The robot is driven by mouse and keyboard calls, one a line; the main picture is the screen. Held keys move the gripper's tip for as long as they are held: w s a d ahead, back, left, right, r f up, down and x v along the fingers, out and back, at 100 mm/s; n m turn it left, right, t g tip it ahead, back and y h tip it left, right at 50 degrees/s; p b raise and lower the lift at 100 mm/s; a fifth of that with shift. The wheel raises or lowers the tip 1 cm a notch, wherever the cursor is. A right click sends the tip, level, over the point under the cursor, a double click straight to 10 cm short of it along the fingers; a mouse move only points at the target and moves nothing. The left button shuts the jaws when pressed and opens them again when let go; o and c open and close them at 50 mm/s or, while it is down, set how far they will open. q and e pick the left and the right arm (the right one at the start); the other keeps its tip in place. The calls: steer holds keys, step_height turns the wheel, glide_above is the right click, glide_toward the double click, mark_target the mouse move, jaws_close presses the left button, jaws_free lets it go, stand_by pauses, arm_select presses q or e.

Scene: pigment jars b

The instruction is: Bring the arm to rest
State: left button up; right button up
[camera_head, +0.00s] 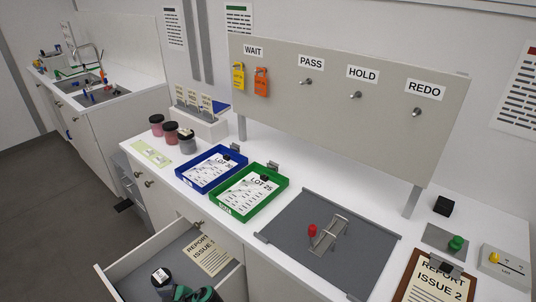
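A dark shape with teal parts (196,294) shows at the bottom edge, over the open drawer (128,272). It looks like part of my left gripper, but it is cut off by the frame and its fingers cannot be made out. A jar with a dark lid and pale label (160,280) is just left of it in the drawer; I cannot tell if they touch. My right gripper is not in view. Three dark-lidded jars (171,133) stand at the counter's left end, by a pale green mat (150,153).
The drawer is pulled out and holds a report sheet (207,255). A blue tray (211,188) and a green tray (238,213) hold papers. A grey plate (290,246) has a red-knobbed fixture (313,232). A hook board (340,110) with two tags rises behind. A clipboard (405,296) lies right.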

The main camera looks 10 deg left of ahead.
arm_select(q)
steer(key=s+d+r+n+t+h, duration=0.2)
steer(key=s+d+r+n+h, duration=0.5)
steer(key=d, duration=0.3)
steer(key=s+d+r+n+t+h, duration=0.3)
steer(key=s+d+r+n+h, duration=0.3)
steer(key=s+d+r, duration=0.25)
step_height(320, 180, down, 36)
steer(key=g+b, duration=0.2)
steer(key=b, duration=0.3)
steer(key=s+a+f+b, duration=0.1)
steer(key=s+f+b, duration=0.1)
steer(key=s+f, duration=0.7)
steer(key=s+a+f+b, duration=0.1)
steer(key=s+f+b, duration=0.1)
steer(key=s+f, duration=0.8)
step_height(320, 180, down, 5)
steer(key=shift+a+f+m+g+y, duration=0.2)
steer(key=shift+a+m+g+y, duration=0.1)
steer(key=shift+a+g, duration=0.1)
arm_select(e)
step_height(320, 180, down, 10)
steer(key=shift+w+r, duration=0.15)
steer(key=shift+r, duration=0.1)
